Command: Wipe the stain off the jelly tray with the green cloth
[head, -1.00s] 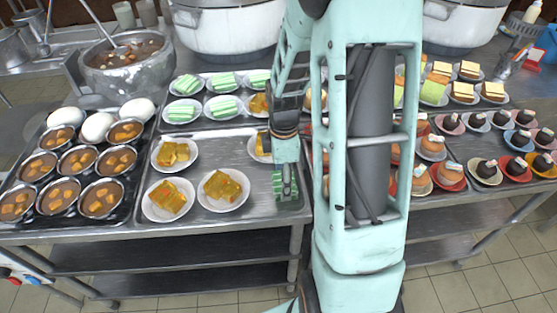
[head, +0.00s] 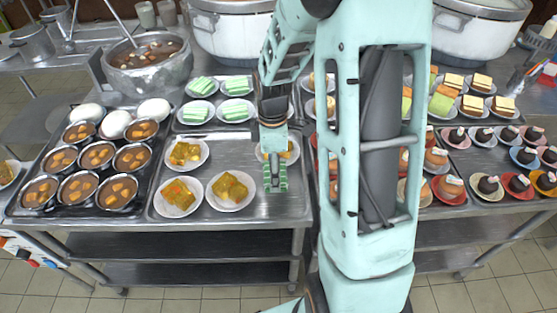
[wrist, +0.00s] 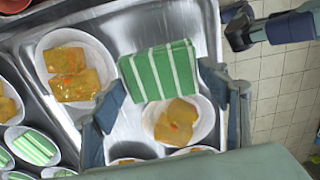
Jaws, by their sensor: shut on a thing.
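The green cloth (head: 275,179) has white stripes and hangs in my gripper (head: 274,162). In the wrist view the cloth (wrist: 160,68) spans between the two fingers of my gripper (wrist: 163,82), which is shut on it. The jelly tray (head: 228,152) is a metal tray bearing several white plates of yellow-orange jelly. The cloth is over the tray's right part, right of the front plates. In the wrist view the tray (wrist: 206,28) shows around the cloth. I cannot tell whether the cloth touches the tray. No stain can be made out; the cloth and gripper hide part of the surface.
A jelly plate (head: 231,191) is left of the cloth, and another (wrist: 184,122) lies close to it in the wrist view. A tray of sauce bowls (head: 112,190) stands left, green striped cakes (head: 236,109) behind, and dessert plates (head: 487,187) right.

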